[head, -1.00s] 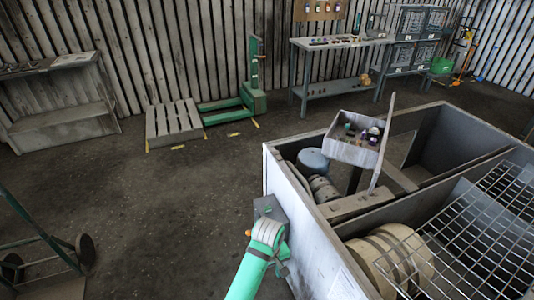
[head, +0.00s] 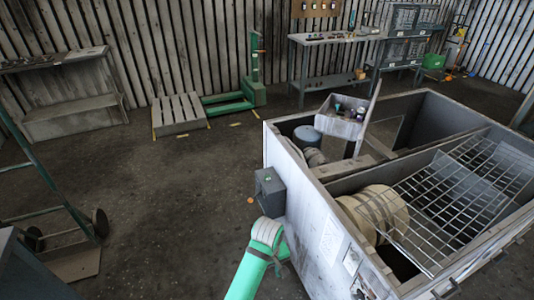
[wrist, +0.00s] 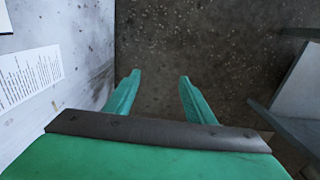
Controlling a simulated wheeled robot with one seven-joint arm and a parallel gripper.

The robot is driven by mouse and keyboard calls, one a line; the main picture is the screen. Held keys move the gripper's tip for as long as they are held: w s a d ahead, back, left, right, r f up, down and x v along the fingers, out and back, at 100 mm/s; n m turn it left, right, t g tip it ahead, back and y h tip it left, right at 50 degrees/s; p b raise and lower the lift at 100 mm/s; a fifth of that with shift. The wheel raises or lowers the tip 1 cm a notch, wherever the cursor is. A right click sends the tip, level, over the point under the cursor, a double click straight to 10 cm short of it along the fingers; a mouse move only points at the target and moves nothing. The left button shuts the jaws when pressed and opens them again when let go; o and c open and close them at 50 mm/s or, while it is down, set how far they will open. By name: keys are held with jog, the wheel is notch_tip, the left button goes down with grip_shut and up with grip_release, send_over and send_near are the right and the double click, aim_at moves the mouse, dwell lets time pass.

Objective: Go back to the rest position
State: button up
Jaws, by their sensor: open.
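My gripper (wrist: 155,97) shows in the wrist view with its two green fingers spread apart and nothing between them. It points down at the bare dark floor. In the head view my green arm reaches up from the bottom edge, left of the large grey housing (head: 302,192), and its fingers are hard to make out there. The housing's side wall with a printed sheet (wrist: 30,78) is close to the left of the gripper in the wrist view.
A grey box (head: 269,192) sticks out from the housing's near wall. A small tray (head: 340,122) stands above the housing, and a wire grid (head: 455,195) lies over its right part. A hand truck (head: 70,235) stands at left. Floor between is clear.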

jog(key=s+d+t+h, duration=0.2)
jog(key=d+t+h, duration=0.15)
jog(key=d, duration=0.75)
jog(key=s+d+t+h, duration=0.3)
jog(key=d+t, duration=0.2)
jog(key=d, duration=0.6)
jog(key=s+a+r+n+t+y, duration=0.1)
jog(key=s+a+t+y, duration=0.1)
jog(key=s+a, duration=0.45)
jog(key=s+a+t+y, duration=0.2)
jog(key=s+a+y, duration=0.15)
jog(key=s, duration=0.65)
jog(key=s+a+r+m+t+y, duration=0.1)
jog(key=s+a+r+m+t, duration=0.2)
jog(key=s+a+r, duration=0.8)
jog(key=shift+s+a+r+m, duration=0.2)
jog(key=shift+s+a+m, duration=0.45)
jog(key=shift+m, duration=0.55)
jog(key=shift+c, duration=0.4)
